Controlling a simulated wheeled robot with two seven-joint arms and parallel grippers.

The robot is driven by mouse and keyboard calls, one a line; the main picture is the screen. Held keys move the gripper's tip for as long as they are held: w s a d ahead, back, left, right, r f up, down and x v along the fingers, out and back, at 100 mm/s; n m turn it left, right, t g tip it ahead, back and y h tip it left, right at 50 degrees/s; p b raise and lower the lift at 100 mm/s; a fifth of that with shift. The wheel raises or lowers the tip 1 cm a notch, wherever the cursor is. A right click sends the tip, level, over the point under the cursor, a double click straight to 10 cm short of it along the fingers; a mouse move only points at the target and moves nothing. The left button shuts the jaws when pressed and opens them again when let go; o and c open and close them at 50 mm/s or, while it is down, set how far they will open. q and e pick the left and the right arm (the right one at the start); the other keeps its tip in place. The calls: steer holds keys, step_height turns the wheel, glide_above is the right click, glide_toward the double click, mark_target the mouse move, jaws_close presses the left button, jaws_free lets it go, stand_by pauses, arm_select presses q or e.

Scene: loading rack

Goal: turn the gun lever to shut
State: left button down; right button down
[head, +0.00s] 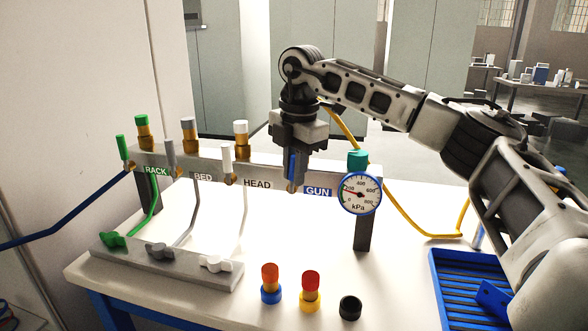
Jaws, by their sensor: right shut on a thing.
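The blue gun lever (291,167) stands roughly upright on the manifold bar (334,174), just left of the blue GUN label (318,191). My right gripper (299,172) comes down from above and is shut on this lever. Its fingers hide part of the lever and the bar behind it. The round kPa gauge (360,194) sits to the right of the label, its red needle pointing to the left, low on the scale. My left gripper is not in view.
Green (123,148), grey (170,153) and white (227,158) levers stand along the bar. A grey block (160,262) with three coloured fittings lies in front. A blue tray (470,265) is at right.

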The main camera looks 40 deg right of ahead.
steer(key=shift+s+d+f+t+y+b, duration=0.4)
steer(key=shift+t+y+b, duration=0.3)
steer(key=shift+b, duration=1.1)
arm_select(q)
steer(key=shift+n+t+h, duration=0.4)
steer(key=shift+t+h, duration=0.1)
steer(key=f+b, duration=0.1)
steer(key=b, duration=0.1)
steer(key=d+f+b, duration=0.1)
steer(key=b, duration=0.1)
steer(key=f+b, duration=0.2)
steer(key=b, duration=0.1)
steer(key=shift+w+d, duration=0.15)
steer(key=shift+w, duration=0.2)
arm_select(e)
steer(key=t+y, duration=0.2)
steer(key=s+t+y, duration=0.1)
steer(key=t, duration=0.1)
steer(key=shift+d+f, duration=0.2)
steer(key=shift+d, duration=0.2)
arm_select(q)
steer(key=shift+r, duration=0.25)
arm_select(e)
steer(key=shift+r, duration=0.1)
steer(key=c, duration=1.3)
jaws_free()
steer(key=shift+c, duration=0.2)
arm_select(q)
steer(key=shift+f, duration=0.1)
